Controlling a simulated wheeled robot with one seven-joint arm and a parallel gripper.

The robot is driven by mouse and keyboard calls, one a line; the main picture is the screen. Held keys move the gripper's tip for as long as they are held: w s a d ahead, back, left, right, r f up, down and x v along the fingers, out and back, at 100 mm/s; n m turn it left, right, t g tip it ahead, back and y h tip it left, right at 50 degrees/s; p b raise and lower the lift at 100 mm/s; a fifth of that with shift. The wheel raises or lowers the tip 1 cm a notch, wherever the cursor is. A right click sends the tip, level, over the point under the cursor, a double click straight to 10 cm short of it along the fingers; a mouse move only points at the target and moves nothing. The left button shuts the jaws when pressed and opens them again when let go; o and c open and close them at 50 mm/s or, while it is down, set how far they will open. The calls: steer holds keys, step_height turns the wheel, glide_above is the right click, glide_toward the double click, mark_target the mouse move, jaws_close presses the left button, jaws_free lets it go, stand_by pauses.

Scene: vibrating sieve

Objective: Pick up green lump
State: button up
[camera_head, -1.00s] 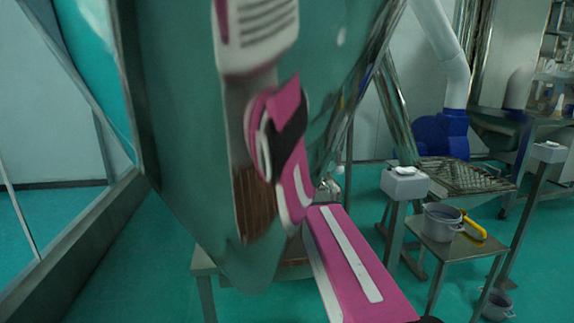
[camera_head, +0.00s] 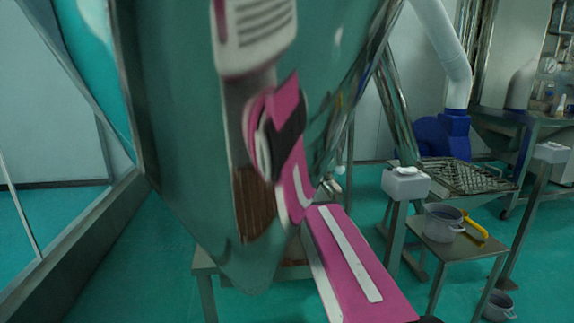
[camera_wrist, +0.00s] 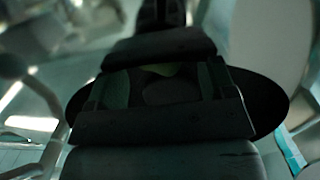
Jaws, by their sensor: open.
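In the wrist view my gripper (camera_wrist: 163,86) is dark and seen from behind, with its two fingers spread apart. A small dull yellow-green patch (camera_wrist: 166,69) shows between the fingers, towards the far side. It may be the green lump, but the view is too dark to be sure. A dim rounded grey shape (camera_wrist: 170,93) lies nearer, also between the fingers. I cannot tell whether either finger touches anything. In the head view my gripper is not clearly visible, and no green lump can be made out.
A large shiny steel hopper (camera_head: 185,170) fills the head view's left half and mirrors my arm. To the right stand a white box (camera_head: 405,184) on a post, a small table (camera_head: 452,251) with a grey pot (camera_head: 441,224) and yellow-handled tool (camera_head: 475,231). Another pot (camera_head: 497,305) is on the floor.

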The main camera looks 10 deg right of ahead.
steer(key=shift+w, duration=1.15)
steer(key=c, duration=1)
